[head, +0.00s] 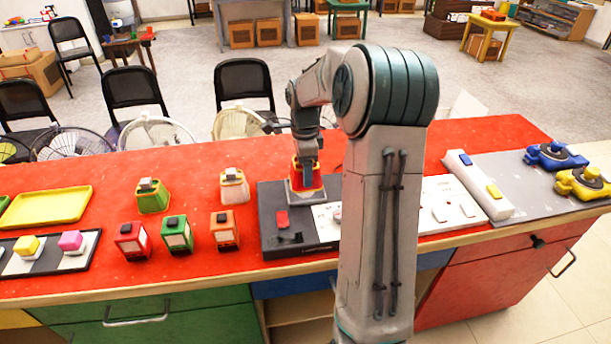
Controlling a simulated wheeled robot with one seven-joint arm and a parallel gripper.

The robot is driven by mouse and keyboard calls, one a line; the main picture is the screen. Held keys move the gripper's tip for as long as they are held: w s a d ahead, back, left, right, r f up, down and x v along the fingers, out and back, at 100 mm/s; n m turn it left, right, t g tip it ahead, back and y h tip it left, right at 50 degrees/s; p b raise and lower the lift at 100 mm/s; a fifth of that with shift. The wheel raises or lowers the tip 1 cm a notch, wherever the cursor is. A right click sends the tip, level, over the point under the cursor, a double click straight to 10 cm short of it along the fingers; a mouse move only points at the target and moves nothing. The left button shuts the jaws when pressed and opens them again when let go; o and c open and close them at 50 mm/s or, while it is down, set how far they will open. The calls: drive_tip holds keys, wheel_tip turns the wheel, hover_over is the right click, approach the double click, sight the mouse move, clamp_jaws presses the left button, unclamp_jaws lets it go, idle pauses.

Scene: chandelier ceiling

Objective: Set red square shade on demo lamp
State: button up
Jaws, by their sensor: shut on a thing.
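The red square shade (299,175) is a small red piece with some yellow showing at its side. My gripper (305,160) points down from above and is shut on its top. The fingertips are small and partly hidden by the shade. Directly under the shade is a pale grey square base (305,194), which looks like the demo lamp's, on a dark board (275,243). I cannot tell whether the shade touches the base or hangs just above it. My arm hides part of the board's right side.
A red lantern-like piece (132,241), green ones (177,235) (151,200), an orange one (225,229) and a white one (233,188) stand left of the board. A yellow tray (45,208) is far left. A white block (477,184) is right. Red tabletop (195,268) is clear in front.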

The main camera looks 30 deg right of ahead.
drive_tip(key=shift+f, duration=1.75)
drive_tip(key=shift+f, duration=0.2)
drive_tip(key=o, duration=1)
drive_tip(key=shift+r, duration=0.1)
